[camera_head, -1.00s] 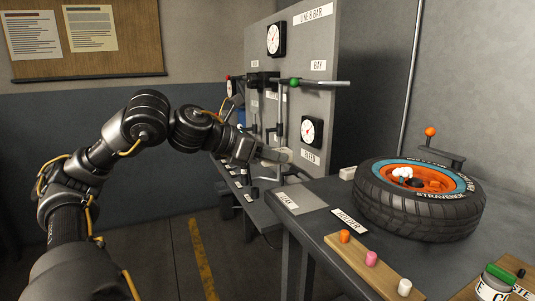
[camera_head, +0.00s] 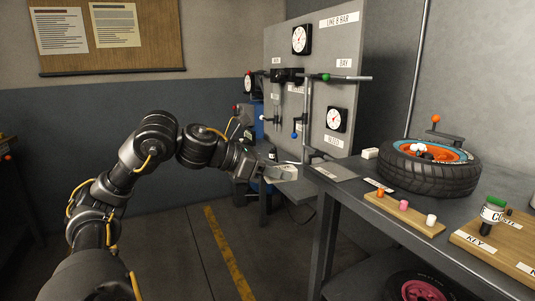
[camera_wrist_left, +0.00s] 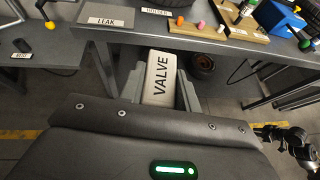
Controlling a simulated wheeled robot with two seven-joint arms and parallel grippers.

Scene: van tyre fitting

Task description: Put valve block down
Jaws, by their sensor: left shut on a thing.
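My left gripper (camera_head: 283,171) reaches in from the left in the head view, out beyond the near left corner of the bench. In the left wrist view my left gripper (camera_wrist_left: 158,92) is shut on a pale block marked VALVE (camera_wrist_left: 161,78). The block is held in the air, in front of the bench edge, with floor below it. A grey pad labelled LEAK (camera_head: 335,171) lies at the bench's left end; in the wrist view the LEAK label (camera_wrist_left: 107,21) is above and left of the block. My right gripper is not in view.
A tyre (camera_head: 432,168) lies on the bench (camera_head: 372,203). A gauge panel (camera_head: 312,80) stands behind.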

